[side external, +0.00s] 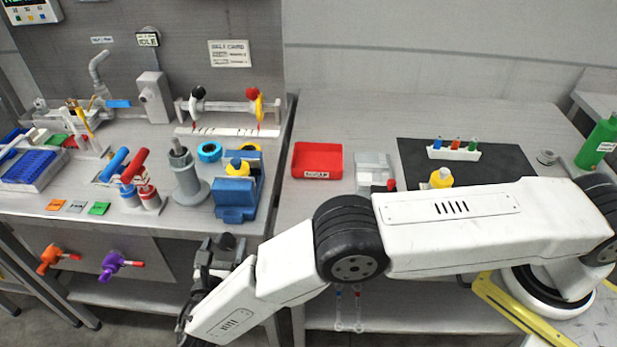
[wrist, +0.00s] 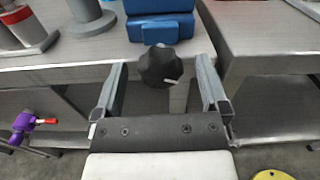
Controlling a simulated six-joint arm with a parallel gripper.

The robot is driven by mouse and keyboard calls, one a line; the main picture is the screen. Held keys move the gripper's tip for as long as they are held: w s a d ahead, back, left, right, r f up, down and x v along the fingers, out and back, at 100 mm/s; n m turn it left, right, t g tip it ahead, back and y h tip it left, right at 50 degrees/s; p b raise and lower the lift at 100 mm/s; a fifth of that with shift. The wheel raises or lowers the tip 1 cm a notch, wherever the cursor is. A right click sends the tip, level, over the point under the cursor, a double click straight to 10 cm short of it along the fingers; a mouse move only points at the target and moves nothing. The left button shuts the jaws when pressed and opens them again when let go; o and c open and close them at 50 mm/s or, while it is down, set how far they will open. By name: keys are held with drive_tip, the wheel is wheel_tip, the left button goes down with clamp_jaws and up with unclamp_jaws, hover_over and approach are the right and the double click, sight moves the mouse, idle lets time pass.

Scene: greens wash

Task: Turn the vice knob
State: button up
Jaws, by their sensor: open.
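The vice is the blue block (side external: 236,198) near the front edge of the left bench, and its blue body also shows at the top of the wrist view (wrist: 160,22). Its black knob (wrist: 160,66) has a lobed rim and a pale mark, and it faces my gripper below the bench edge. In the side view the dark knob (side external: 227,241) shows beside the fingers. My gripper (wrist: 162,88) is open, with one finger on each side of the knob. The knob appears between the fingers, with gaps on both sides. I cannot tell how deep it sits between them.
A grey cylinder on a base (side external: 187,175) stands left of the vice. An orange valve (side external: 50,258) and a purple valve (side external: 112,264) stick out from the bench front at left. A red tray (side external: 318,160) sits on the right bench. A gap separates the two benches.

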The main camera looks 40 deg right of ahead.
sight(225, 246)
drive_tip(key=shift+x, duration=1.85)
clamp_jaws()
drive_tip(key=shift+m, duration=0.3)
drive_tip(key=shift+s+m, duration=0.1)
drive_tip(key=shift+m, duration=2)
